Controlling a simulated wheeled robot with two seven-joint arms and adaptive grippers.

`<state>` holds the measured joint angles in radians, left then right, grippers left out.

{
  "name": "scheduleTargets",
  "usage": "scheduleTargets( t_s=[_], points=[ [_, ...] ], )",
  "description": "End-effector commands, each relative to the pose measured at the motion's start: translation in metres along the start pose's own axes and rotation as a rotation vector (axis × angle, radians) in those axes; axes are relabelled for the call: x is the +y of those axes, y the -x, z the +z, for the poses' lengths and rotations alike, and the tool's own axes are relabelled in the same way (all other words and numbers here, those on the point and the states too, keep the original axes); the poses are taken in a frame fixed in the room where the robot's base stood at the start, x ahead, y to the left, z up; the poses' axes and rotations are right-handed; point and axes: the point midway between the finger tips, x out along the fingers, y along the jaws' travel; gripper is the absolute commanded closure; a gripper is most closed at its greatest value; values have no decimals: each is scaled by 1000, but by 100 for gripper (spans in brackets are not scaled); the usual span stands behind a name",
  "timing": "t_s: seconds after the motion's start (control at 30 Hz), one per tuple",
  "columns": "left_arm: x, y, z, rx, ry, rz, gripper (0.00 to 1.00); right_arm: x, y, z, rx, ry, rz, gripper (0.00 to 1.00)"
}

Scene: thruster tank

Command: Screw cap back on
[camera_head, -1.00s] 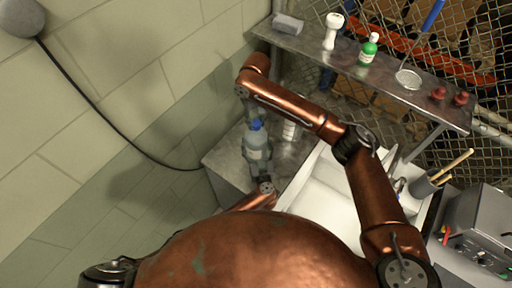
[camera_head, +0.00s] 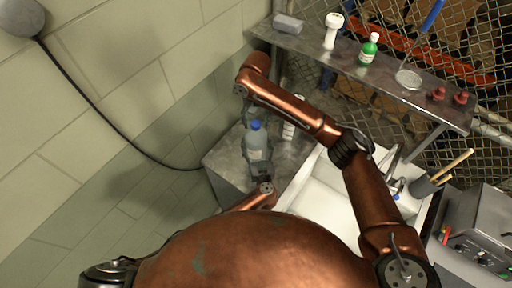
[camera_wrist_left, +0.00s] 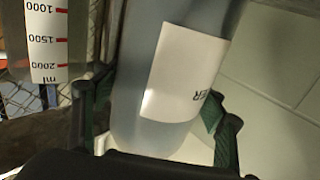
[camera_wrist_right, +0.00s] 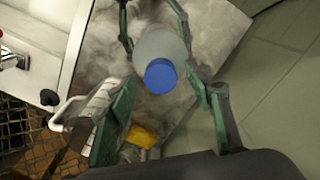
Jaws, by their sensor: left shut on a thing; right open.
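A clear bluish bottle (camera_head: 257,150) with a white label stands upright over the grey metal counter. A blue cap (camera_head: 256,125) sits at its top; whether it is threaded on cannot be told. My left gripper (camera_head: 262,172) is shut around the bottle's body; the left wrist view shows the bottle (camera_wrist_left: 165,100) between its green-padded fingers. My right gripper (camera_head: 250,113) is open just above the bottle. In the right wrist view the blue cap (camera_wrist_right: 160,75) lies between its spread fingers, with space on both sides.
A white sink (camera_head: 325,195) is right of the bottle. A white-labelled container (camera_head: 291,125) stands close behind it. A metal shelf (camera_head: 330,60) with a green bottle (camera_head: 369,48) runs behind. A graduated vessel (camera_wrist_left: 45,40) shows in the left wrist view.

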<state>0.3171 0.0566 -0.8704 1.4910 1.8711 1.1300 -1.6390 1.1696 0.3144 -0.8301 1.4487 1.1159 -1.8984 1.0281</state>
Motion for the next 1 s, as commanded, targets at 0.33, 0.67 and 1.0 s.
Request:
scheduleTargets(
  t_s=[0.33, 0.67, 1.0],
  points=[
    [-2, 1, 4, -6, -5, -2, 100, 0, 64, -1, 5, 0, -1, 53],
    [-1, 1, 4, -5, -5, -2, 100, 1, 111, -1, 1, -1, 1, 53],
    [-1, 1, 4, -5, -5, -2, 100, 1, 116, 0, 0, -1, 1, 53]
  ],
)
